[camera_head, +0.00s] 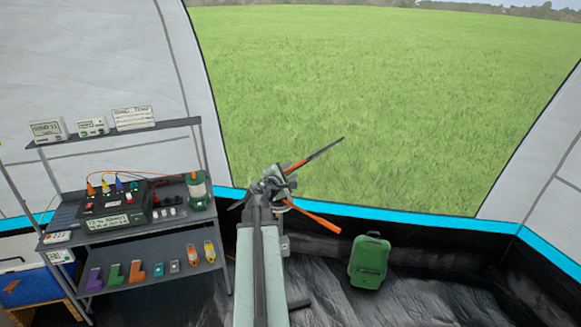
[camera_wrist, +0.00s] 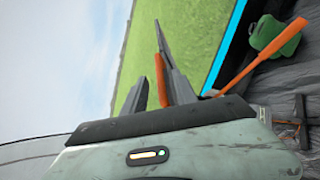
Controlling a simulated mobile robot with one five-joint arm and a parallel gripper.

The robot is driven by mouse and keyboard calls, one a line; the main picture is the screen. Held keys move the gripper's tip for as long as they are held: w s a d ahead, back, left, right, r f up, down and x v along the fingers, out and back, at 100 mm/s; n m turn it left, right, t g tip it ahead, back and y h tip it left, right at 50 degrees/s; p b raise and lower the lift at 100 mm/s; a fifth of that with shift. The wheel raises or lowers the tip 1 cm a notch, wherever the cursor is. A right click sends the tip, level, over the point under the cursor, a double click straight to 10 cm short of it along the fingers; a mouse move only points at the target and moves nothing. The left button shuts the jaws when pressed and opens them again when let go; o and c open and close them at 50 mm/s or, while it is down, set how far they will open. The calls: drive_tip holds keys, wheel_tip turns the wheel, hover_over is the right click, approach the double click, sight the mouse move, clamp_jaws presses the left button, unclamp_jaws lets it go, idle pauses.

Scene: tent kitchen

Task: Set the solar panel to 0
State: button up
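My gripper (camera_head: 283,172) is at the end of my raised arm, in the middle of the head view. In the wrist view its two grey fingers (camera_wrist: 157,88) stand apart. A thin bar (camera_wrist: 159,70), orange near the fingers and dark at its far end, shows between them, close to the right finger; I cannot tell whether it touches. In the head view this bar (camera_head: 318,151) points up and right. A second orange bar (camera_head: 315,216) slants down right; it also shows in the wrist view (camera_wrist: 268,56). I cannot clearly identify a solar panel; my arm hides part of this area.
A grey shelf rack (camera_head: 140,282) stands at left, with a black power box (camera_head: 118,212), a green lantern (camera_head: 197,188) and several small items. A green case (camera_head: 369,262) stands on the dark floor at right. A blue cooler (camera_head: 28,286) is at far left.

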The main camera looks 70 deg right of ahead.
sight(295, 166)
drive_tip(key=x, duration=0.2)
drive_tip(key=b+x, duration=0.1)
drive_tip(key=x, duration=0.4)
drive_tip(key=shift+w+d+f, duration=0.1)
drive_tip(key=shift+w+f, duration=0.05)
drive_tip(key=shift+w, duration=0.2)
clamp_jaws()
idle(0.9)
